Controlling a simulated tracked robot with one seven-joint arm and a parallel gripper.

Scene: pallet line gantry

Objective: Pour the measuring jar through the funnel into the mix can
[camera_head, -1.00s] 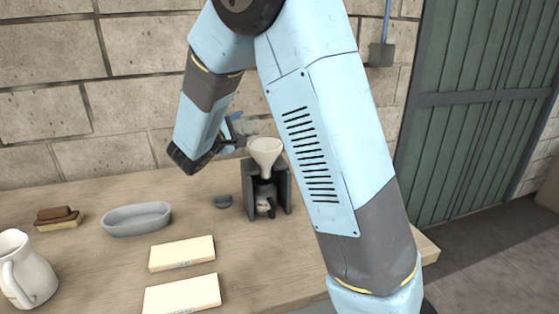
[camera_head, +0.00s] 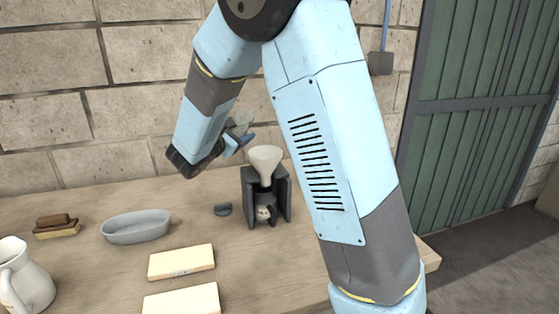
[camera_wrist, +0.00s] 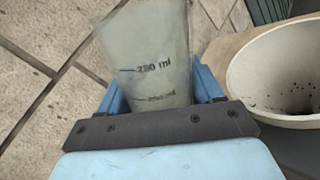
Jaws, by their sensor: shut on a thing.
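The measuring jar (camera_wrist: 150,60) is a translucent grey vessel with a "250 ml" mark. My gripper (camera_wrist: 158,98) is shut on it, with blue fingers on either side. In the head view my gripper (camera_head: 236,146) holds the jar (camera_head: 242,121) above and left of the funnel, apart from it. The jar looks tilted; its contents cannot be made out. The cream funnel (camera_head: 264,157) sits upright in a dark stand (camera_head: 249,190). In the wrist view the funnel (camera_wrist: 268,62) has dark specks inside. The mix can (camera_head: 264,213) is under the funnel, mostly hidden by the stand.
A small dark piece (camera_head: 223,209) lies left of the stand. A grey oval dish (camera_head: 136,229), a brush (camera_head: 55,226), a white pitcher (camera_head: 25,280) and two pale blocks (camera_head: 181,262) stand further left and in front. A stone wall is behind.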

